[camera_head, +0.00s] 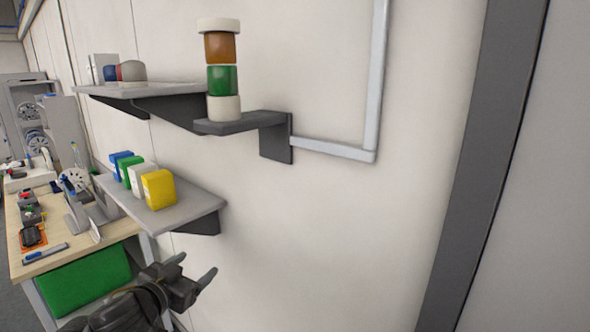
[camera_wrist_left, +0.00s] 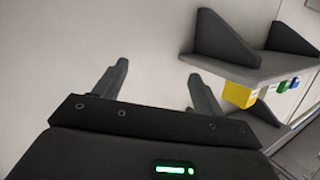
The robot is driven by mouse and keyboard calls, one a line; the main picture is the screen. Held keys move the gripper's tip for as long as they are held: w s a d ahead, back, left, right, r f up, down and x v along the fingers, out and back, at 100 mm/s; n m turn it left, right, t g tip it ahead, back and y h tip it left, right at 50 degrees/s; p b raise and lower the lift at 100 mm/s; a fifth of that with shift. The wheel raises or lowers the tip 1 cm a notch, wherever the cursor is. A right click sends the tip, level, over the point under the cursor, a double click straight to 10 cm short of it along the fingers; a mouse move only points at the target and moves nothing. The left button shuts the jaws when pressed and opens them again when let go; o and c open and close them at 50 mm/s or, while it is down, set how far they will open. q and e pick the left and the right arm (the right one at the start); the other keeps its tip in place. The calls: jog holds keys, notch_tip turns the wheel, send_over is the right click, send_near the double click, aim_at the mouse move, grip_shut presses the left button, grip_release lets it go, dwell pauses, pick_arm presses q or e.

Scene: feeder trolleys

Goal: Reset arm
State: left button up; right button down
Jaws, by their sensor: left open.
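My left gripper (camera_head: 192,272) is low in the head view, in front of the pale wall and below the lower shelf. Its two fingers are apart with nothing between them. In the left wrist view the same gripper (camera_wrist_left: 155,88) shows both fingers spread against the bare wall. My right gripper is in neither view.
The lower shelf (camera_head: 198,204) bears blue, green, white and yellow boxes (camera_head: 158,189). A small bracket shelf (camera_head: 240,123) holds a stack of coloured cylinders (camera_head: 222,80). An upper shelf (camera_head: 170,90) and a cluttered workbench (camera_head: 75,248) are left. The wall (camera_head: 330,230) right of the gripper is clear.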

pick_arm(q)
jog(key=s+f+n+g+y, duration=0.35)
jog(key=s+f+g, duration=0.25)
jog(key=s+f, duration=1.3)
jog(key=s+a+f+g, duration=0.1)
jog(key=s+f+g, duration=0.2)
jog(key=s+f, duration=0.35)
jog(key=s+f+g, duration=0.3)
jog(key=s, duration=0.7)
notch_tip(320, 180, down, 33)
jog(key=s+b, duration=0.2)
jog(key=b, duration=0.3)
jog(key=s+a+f+g+b, duration=0.2)
jog(key=s+a+f+b, duration=0.1)
jog(key=s+f, duration=1.2)
notch_tip(320, 180, down, 3)
jog(key=shift+s+a+y+b, duration=0.15)
jog(key=shift+s+y+b, duration=0.2)
jog(key=shift+b, duration=0.15)
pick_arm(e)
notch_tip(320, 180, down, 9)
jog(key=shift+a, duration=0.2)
